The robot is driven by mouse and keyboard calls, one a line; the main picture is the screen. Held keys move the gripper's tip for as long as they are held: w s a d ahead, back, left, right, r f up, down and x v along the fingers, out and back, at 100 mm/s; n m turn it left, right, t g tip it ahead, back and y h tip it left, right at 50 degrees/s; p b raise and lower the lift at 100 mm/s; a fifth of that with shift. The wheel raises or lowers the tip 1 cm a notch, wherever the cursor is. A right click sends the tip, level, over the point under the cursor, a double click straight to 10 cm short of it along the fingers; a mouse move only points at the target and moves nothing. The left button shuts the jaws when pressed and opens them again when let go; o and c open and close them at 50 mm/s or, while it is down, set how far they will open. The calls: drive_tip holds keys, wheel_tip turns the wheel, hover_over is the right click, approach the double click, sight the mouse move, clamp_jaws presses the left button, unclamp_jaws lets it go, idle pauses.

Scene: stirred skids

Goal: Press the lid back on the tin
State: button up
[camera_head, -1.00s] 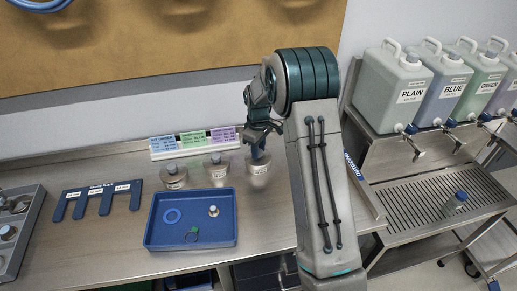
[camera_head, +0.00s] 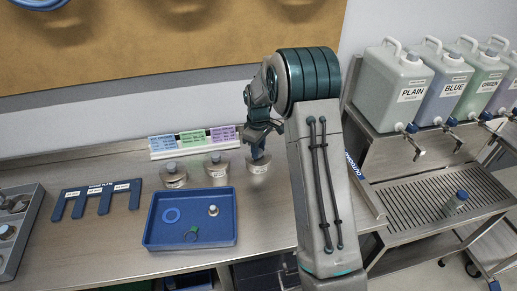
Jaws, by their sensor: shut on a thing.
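Three small round metal tins stand in a row at the back of the steel bench in the head view. The left tin (camera_head: 173,179) and the middle tin (camera_head: 216,168) each have a grey knob on top. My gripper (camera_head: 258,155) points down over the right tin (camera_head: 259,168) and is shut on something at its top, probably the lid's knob. The fingers hide the knob and most of the lid, so I cannot tell whether the lid sits flush.
A blue tray (camera_head: 190,245) holds a blue ring, a green-tabbed ring and a small knobbed piece. Coloured label cards (camera_head: 193,141) stand behind the tins. A blue slotted rack (camera_head: 97,195) lies left. Jugs (camera_head: 395,90) stand right, above a drain grate (camera_head: 430,205) with a small bottle.

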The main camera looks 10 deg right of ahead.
drive_tip(key=o, duration=1.5)
drive_tip(key=shift+o, duration=0.2)
drive_tip(key=shift+r+p, duration=2.05)
drive_tip(key=shift+r, duration=1.5)
drive_tip(key=shift+c, duration=0.4)
clamp_jaws()
drive_tip(key=shift+f, duration=0.2)
